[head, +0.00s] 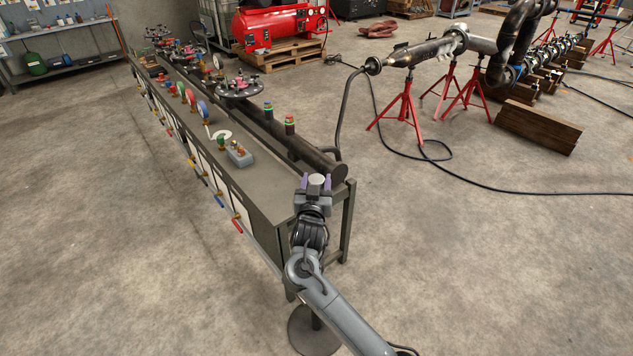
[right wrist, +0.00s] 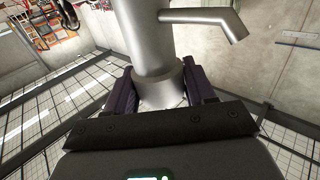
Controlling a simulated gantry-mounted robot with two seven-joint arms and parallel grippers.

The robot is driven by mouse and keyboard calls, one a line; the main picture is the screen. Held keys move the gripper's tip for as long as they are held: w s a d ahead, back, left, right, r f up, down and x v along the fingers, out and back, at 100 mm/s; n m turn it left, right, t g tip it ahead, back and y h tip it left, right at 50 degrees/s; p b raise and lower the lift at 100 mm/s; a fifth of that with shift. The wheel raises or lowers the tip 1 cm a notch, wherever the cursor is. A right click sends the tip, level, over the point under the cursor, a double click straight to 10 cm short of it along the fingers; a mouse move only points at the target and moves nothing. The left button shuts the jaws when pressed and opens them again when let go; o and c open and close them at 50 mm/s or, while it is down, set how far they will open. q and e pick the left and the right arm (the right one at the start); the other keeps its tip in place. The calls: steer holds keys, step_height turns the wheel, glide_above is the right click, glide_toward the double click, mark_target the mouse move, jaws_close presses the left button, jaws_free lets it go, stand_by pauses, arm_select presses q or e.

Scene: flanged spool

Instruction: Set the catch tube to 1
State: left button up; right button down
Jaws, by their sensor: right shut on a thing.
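My right gripper (head: 315,185) is at the near end of the long bench, in front of the dark pipe's near end. In the right wrist view, its two dark purple fingers (right wrist: 160,88) are shut on a grey metal tube (right wrist: 148,35). The tube has a wider collar between the fingers and a bent side spout pointing right. In the head view only the tube's pale round top (head: 317,180) shows between the fingers. I take it for the catch tube, but no number or setting on it can be read. My left gripper is not in view.
The bench (head: 262,195) carries a long dark pipe (head: 300,148), gauges, a black flange wheel (head: 239,88) and a small grey block with fittings (head: 240,157). Red stands (head: 402,115) hold pipework at the back right.

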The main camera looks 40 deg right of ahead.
step_height(320, 180, down, 14)
steer(key=b, duration=0.5)
steer(key=shift+r, duration=0.1)
steer(key=shift+f, duration=0.35)
steer(key=c, duration=0.6)
jaws_free()
steer(key=shift+o, duration=0.6)
steer(key=shift+r, duration=0.1)
steer(key=shift+s+a+r, duration=0.1)
steer(key=shift+s+a, duration=0.2)
steer(key=shift+a, duration=0.05)
steer(key=p+v, duration=0.1)
steer(key=v, duration=0.9)
steer(key=shift+p, duration=0.4)
